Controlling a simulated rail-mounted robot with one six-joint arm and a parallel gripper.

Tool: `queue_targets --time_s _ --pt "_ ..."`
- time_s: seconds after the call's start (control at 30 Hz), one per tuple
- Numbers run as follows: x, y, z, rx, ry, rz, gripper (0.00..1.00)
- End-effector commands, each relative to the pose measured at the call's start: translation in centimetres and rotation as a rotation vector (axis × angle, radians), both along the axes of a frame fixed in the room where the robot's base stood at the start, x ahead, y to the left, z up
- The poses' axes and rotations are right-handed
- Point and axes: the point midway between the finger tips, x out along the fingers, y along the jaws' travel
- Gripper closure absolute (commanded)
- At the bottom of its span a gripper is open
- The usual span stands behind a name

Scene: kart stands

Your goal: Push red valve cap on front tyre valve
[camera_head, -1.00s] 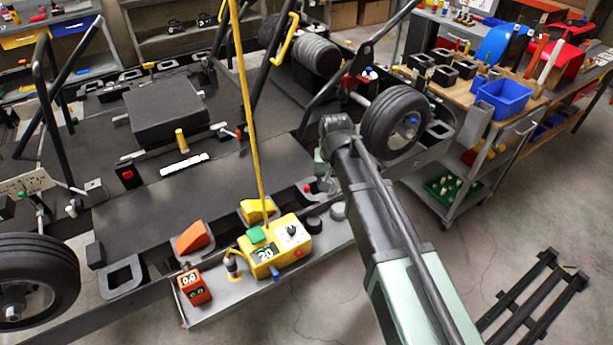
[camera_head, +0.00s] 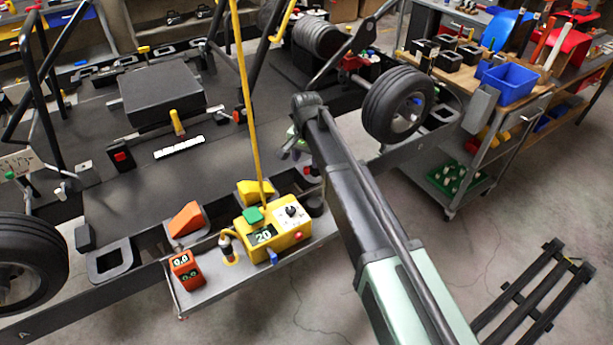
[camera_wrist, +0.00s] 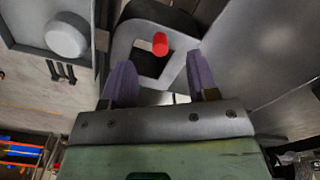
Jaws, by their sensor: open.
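A small red cylinder, likely the valve cap (camera_wrist: 160,43), shows in the wrist view against the dark opening of a grey frame-like holder (camera_wrist: 124,42). My gripper (camera_wrist: 160,60) is open, with its two purple fingers spread to either side below the cap in the picture. I see no contact between fingers and cap. In the head view my arm hides most of the gripper and the cap is not clear. A black tyre (camera_head: 398,104) stands right of my arm, and another tyre (camera_head: 30,262) is at the left edge. No valve stem can be made out on either.
A yellow box with a display (camera_head: 272,230) and an orange gauge (camera_head: 186,270) sit on a grey shelf left of my arm. A cart with a blue bin (camera_head: 507,84) stands at right. A dark rack (camera_head: 535,292) lies on otherwise clear floor.

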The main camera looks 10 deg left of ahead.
Motion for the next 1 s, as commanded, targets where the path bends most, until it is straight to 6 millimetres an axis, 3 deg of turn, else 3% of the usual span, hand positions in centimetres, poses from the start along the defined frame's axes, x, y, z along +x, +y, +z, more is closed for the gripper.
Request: queue_targets --time_s 0.03,0.1,0.37,0.7,1.0 --pt "-0.1 0.0 -2.2 0.000 0.000 0.000 0.46" --pt "-0.1 0.0 -3.5 0.000 0.000 0.000 0.46" --pt "-0.1 0.0 -3.5 0.000 0.000 0.000 0.46" --pt "-0.1 0.0 -3.5 0.000 0.000 0.000 0.95" --pt "-0.1 0.0 -3.5 0.000 0.000 0.000 0.99"
